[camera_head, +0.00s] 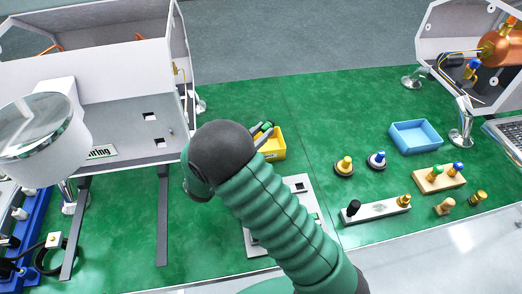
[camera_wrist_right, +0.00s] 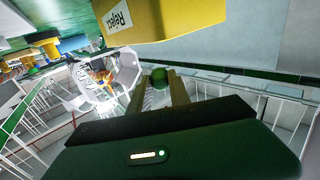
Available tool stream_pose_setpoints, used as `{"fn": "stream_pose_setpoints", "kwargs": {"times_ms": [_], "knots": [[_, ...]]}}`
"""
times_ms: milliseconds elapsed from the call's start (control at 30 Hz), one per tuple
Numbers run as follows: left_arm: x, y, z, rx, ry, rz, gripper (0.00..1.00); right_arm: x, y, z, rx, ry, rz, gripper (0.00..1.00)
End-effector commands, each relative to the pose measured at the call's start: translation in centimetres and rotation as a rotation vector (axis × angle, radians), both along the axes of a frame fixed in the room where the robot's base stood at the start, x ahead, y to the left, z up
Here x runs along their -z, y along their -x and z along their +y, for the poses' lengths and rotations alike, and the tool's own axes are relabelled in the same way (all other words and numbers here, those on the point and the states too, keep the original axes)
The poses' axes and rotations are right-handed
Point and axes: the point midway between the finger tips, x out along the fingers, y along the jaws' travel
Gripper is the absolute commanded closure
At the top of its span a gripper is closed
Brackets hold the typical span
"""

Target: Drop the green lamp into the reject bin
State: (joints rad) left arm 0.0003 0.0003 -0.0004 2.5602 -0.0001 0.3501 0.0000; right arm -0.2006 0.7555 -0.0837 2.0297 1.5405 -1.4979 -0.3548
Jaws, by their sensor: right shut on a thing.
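The green lamp (camera_wrist_right: 160,75) shows in the right wrist view as a small dark green round cap between the two finger ends of my right gripper (camera_wrist_right: 159,84). The gripper is shut on it. The yellow reject bin (camera_wrist_right: 190,18), with a white "Reject" label, fills the top of that view, close to the fingers. In the head view the yellow bin (camera_head: 277,143) stands on the green mat, partly hidden by my right arm. My right gripper (camera_head: 264,131) is at the bin's far left side there; the lamp cannot be made out. My left gripper is not in view.
A large machine housing (camera_head: 120,120) stands left of the bin. A flat grey plate (camera_head: 304,186) lies in front, partly behind my arm. To the right are a blue tray (camera_head: 416,137), yellow (camera_head: 344,166) and blue (camera_head: 377,160) lamps, and a wooden block (camera_head: 438,180).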

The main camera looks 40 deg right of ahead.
Motion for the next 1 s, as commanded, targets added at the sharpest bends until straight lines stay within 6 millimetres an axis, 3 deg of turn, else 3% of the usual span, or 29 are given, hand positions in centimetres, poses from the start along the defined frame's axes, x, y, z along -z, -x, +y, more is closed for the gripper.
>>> {"fn": "stream_pose_setpoints", "kwargs": {"times_ms": [100,133,300,667,1000], "knots": [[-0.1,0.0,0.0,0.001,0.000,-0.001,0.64,-0.1,0.0,-0.2,0.001,-0.001,-0.001,1.00],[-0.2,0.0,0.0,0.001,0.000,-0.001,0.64,-0.1,0.0,-0.2,0.001,-0.001,0.000,0.74],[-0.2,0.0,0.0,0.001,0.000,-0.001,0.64,-0.1,0.0,0.0,0.001,0.001,0.000,0.52],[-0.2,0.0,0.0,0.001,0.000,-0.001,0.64,-0.1,0.1,0.5,-0.001,0.000,0.000,0.51],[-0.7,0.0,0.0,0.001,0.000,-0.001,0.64,0.0,1.1,6.6,-0.002,0.001,0.000,0.51]]}}
